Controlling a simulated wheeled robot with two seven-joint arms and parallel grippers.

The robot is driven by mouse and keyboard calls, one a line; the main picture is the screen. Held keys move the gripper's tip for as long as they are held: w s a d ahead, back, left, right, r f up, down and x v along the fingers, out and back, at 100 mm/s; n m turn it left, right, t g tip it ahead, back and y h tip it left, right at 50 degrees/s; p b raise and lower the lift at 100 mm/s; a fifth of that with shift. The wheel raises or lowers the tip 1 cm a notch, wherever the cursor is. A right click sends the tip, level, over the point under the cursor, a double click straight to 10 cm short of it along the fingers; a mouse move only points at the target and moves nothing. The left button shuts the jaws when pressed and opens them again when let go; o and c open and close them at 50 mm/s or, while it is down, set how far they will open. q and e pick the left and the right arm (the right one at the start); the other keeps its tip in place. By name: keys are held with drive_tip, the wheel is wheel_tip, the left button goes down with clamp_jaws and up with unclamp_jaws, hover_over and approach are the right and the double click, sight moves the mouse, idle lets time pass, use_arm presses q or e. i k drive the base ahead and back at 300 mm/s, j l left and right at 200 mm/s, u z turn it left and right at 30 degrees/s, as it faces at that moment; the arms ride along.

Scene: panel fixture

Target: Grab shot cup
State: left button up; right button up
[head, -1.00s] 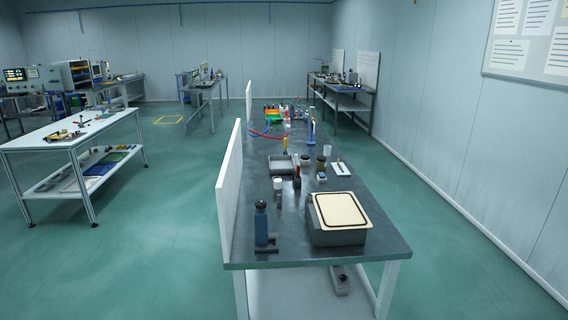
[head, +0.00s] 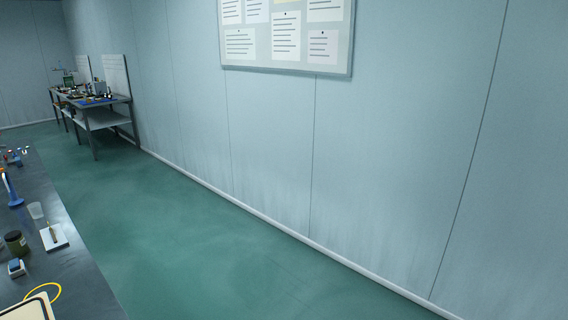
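Neither of my grippers shows in this view. Most of the bench, including its near left part, is outside the picture.
Beside the cup are a dark jar (head: 16,243), a white pad (head: 53,237) with a thin upright item, and a small blue-and-white block (head: 16,267). A cream lid (head: 30,308) is at the lower left. Open green floor (head: 190,250) lies between bench and wall.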

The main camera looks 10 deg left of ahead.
sight(34, 208)
drive_tip(key=i+l+z, duration=0.15)
drive_tip(key=i, duration=0.55)
drive_tip(key=i+z, duration=0.1)
drive_tip(key=i, duration=0.6)
drive_tip(key=i+j+u, duration=0.15)
drive_tip(key=i+u, duration=0.15)
drive_tip(key=u, duration=0.15)
drive_tip(key=i+u, duration=0.3)
drive_tip(key=u, duration=0.15)
drive_tip(key=i+u, duration=0.45)
drive_tip(key=i+l+u, duration=0.2)
drive_tip(key=u, duration=0.25)
